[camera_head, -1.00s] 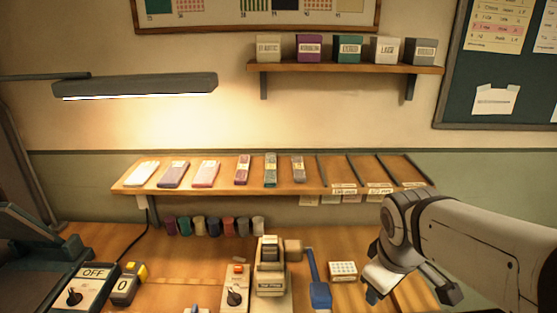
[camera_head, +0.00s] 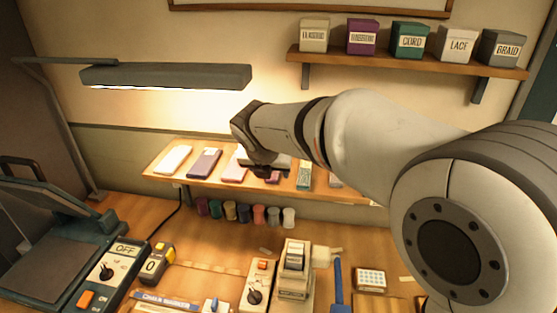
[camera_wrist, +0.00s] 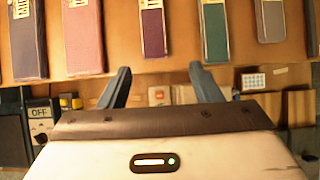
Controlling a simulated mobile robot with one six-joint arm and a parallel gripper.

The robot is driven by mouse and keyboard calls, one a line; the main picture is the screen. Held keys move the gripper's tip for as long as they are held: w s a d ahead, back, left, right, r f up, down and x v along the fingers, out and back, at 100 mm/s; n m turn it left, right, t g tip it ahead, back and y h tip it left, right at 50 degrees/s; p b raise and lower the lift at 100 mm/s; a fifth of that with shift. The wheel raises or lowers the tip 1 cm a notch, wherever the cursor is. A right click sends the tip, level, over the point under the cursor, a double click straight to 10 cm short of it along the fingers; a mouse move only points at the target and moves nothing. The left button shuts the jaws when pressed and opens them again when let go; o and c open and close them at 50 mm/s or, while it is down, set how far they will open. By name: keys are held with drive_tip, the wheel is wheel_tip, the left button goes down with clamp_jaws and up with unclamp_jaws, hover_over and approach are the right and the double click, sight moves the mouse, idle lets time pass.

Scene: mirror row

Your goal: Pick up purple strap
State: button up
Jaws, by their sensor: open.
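The purple strap (camera_wrist: 152,38) lies on the wooden wall shelf (camera_head: 160,175) and carries a pale yellow label. In the wrist view it is ahead of my gripper (camera_wrist: 161,82), between the two fingertips and slightly left of centre. My gripper is open and empty, with bare gap between the fingers. In the head view my gripper (camera_head: 264,166) is over the shelf and covers most of the purple strap (camera_head: 273,178). A pink strap (camera_wrist: 83,40) lies to its left and a green strap (camera_wrist: 214,35) to its right, both apart from it.
A greyish-purple strap (camera_head: 205,163) and a white strap (camera_head: 173,159) lie further left on the shelf. A lamp (camera_head: 165,77) is above.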

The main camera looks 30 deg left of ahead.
drive_tip(key=w+a, duration=0.1)
drive_tip(key=w, duration=0.1)
drive_tip(key=w+a+p, duration=0.1)
drive_tip(key=w, duration=0.2)
drive_tip(key=w+a+p, duration=0.1)
drive_tip(key=w, duration=0.1)
drive_tip(key=shift+w, duration=0.35)
drive_tip(key=shift+p+x, duration=0.55)
drive_tip(key=shift+x, duration=2.05)
drive_tip(key=c, duration=1.1)
drive_tip(key=shift+r, duration=0.15)
